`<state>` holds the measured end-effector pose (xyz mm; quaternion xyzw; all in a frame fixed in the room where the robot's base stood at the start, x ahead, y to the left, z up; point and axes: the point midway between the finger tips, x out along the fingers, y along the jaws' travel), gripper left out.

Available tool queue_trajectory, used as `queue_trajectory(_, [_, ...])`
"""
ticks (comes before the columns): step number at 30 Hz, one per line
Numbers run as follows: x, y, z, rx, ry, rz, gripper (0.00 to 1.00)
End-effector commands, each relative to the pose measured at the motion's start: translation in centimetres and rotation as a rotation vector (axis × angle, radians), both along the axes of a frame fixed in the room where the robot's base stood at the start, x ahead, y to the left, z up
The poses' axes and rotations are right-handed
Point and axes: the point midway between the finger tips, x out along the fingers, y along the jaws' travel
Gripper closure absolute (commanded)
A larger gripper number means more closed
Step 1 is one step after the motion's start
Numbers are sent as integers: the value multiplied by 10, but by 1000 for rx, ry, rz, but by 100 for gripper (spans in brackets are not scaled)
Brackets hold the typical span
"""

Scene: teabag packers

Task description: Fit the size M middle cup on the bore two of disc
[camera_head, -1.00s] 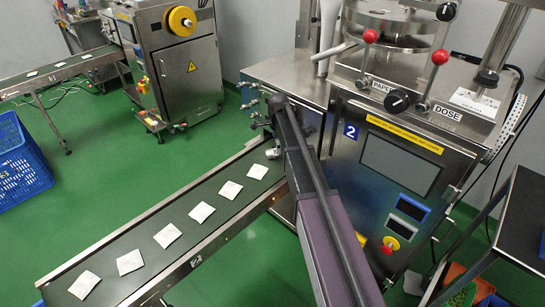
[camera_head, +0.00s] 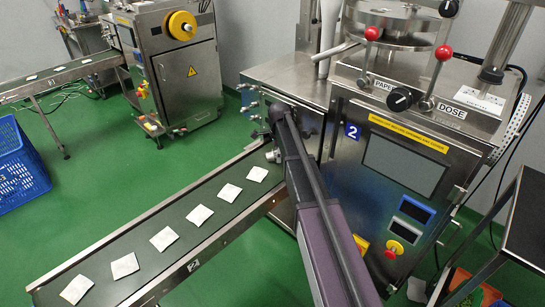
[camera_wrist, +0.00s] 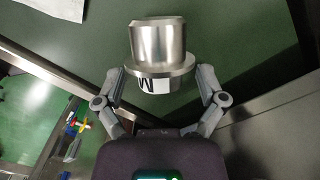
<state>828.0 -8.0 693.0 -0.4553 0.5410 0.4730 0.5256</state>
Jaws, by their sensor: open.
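A shiny metal cup (camera_wrist: 158,45) with a wide flange shows in the wrist view. Below the flange is a white label (camera_wrist: 155,85) with a black M, seen upside down. My gripper (camera_wrist: 160,73) is open, with one finger on each side of the cup near its flange and label. Gaps show between the fingers and the label. What the cup rests on is hard to tell; dark green surface lies behind it. In the head view my arm reaches over the conveyor's far end, and cup and gripper cannot be made out. No bores of a disc can be made out.
A conveyor belt (camera_head: 222,178) carries several white teabags (camera_head: 164,238). Machine 2 (camera_head: 352,131), with red-knobbed levers (camera_head: 443,53) and a screen (camera_head: 403,164), stands right of my arm. A dark table (camera_head: 520,215) is at the right edge.

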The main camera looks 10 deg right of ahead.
Motion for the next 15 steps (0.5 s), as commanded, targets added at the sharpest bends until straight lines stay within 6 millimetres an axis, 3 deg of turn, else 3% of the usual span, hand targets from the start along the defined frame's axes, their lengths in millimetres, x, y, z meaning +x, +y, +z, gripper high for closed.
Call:
queue_trajectory(3, [0, 0, 0, 0, 0, 0, 10])
queue_trajectory(4, [0, 0, 0, 0, 0, 0, 16])
queue_trajectory(12, [0, 0, 0, 0, 0, 0, 96])
queue_trajectory(15, [0, 0, 0, 0, 0, 0, 100])
